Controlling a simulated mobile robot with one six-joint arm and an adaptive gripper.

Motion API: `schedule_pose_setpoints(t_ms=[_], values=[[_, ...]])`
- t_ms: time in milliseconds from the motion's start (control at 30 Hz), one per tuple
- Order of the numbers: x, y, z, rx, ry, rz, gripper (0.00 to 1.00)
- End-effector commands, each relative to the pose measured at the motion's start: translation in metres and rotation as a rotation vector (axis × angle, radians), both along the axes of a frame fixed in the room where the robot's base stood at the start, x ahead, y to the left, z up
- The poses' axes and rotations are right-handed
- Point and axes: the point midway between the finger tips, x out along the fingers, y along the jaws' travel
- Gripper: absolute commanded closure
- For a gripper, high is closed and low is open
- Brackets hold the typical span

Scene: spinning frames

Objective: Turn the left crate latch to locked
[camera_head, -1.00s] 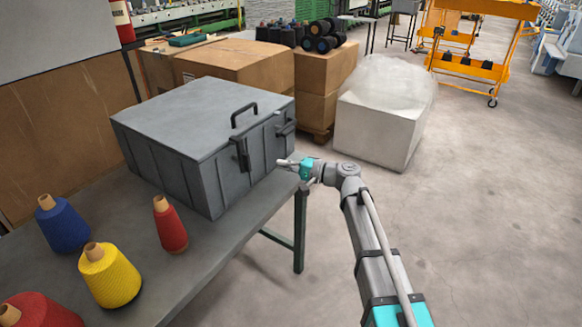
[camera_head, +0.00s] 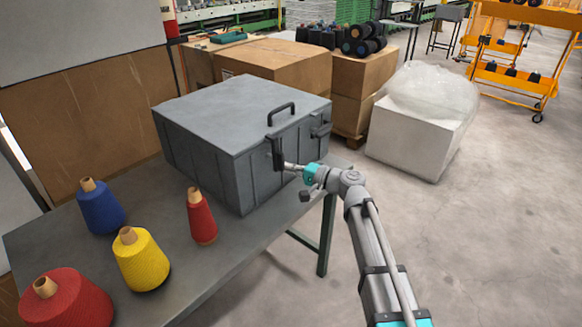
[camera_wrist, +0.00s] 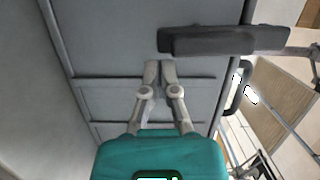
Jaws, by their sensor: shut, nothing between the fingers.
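The grey crate (camera_head: 225,150) stands closed on the table. Its left latch (camera_head: 278,153) is a dark bar on the front face, standing upright. In the wrist view the left latch (camera_wrist: 222,41) lies across the top, just beyond the fingertips. The right latch (camera_head: 321,130) looks turned more sideways. My gripper (camera_head: 287,166) is beside the lower part of the left latch, in front of the crate face. In the wrist view my gripper (camera_wrist: 160,70) has its fingers together and empty. Whether it touches the latch or the crate, I cannot tell.
The black lid handle (camera_head: 281,112) is above the latches. Blue, yellow and red yarn cones, including a small red one (camera_head: 202,217), stand on the table (camera_head: 215,270). Cardboard boxes (camera_head: 275,68) and a wrapped white block (camera_head: 415,135) are behind.

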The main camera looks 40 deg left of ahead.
Motion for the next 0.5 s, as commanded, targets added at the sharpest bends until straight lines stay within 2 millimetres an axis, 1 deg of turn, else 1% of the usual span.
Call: schedule_pose_setpoints(t_ms=[167,400,500], values=[[0.0,0.0,0.0,0.0,0.0,0.0,1.0],[-0.011,-0.001,-0.002,0.0,0.0,0.001,1.0],[-0.012,0.0,-0.002,0.0,0.0,0.002,1.0]])
